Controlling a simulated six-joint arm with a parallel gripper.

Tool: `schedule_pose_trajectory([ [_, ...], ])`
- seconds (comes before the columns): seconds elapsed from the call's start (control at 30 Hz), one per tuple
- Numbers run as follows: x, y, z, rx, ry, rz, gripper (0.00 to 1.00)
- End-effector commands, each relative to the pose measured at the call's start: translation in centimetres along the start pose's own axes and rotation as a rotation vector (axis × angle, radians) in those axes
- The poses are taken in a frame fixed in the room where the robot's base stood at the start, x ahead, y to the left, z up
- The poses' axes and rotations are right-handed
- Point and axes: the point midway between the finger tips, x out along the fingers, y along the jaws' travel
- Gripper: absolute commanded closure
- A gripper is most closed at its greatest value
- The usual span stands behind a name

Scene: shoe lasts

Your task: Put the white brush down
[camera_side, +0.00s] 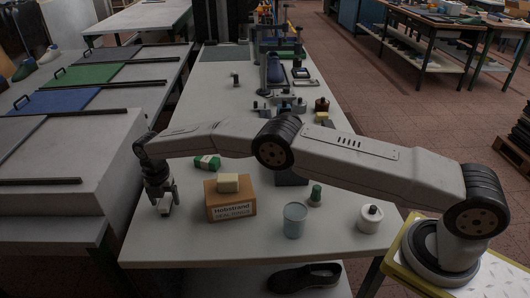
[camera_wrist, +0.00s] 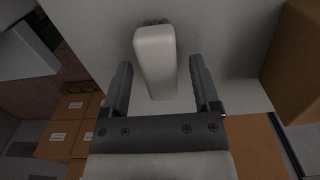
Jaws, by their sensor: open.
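The white brush (camera_wrist: 156,62) shows in the wrist view as a pale, rounded block with dark bristles at its far end. In the side view the brush (camera_side: 166,210) is a small white shape low at the left end of the near table (camera_side: 185,240), seemingly on its surface. My gripper (camera_wrist: 160,64) is open, with one finger on each side of the brush and a visible gap to both. In the side view my gripper (camera_side: 163,197) points down right above the brush and hides part of it.
A cardboard box (camera_side: 230,209) with a cream block (camera_side: 228,183) on top stands just right of my gripper. The table's left edge is close.

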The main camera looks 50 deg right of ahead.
Motion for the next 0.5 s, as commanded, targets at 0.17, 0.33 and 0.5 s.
schedule_pose_trajectory([
  [0.17,-1.4,0.0,0.0,0.0,0.0,0.001,0.21],
  [0.33,-3.5,0.0,0.0,0.0,-0.001,0.001,0.21],
  [0.5,-6.5,0.1,0.0,0.0,-0.001,0.003,0.21],
])
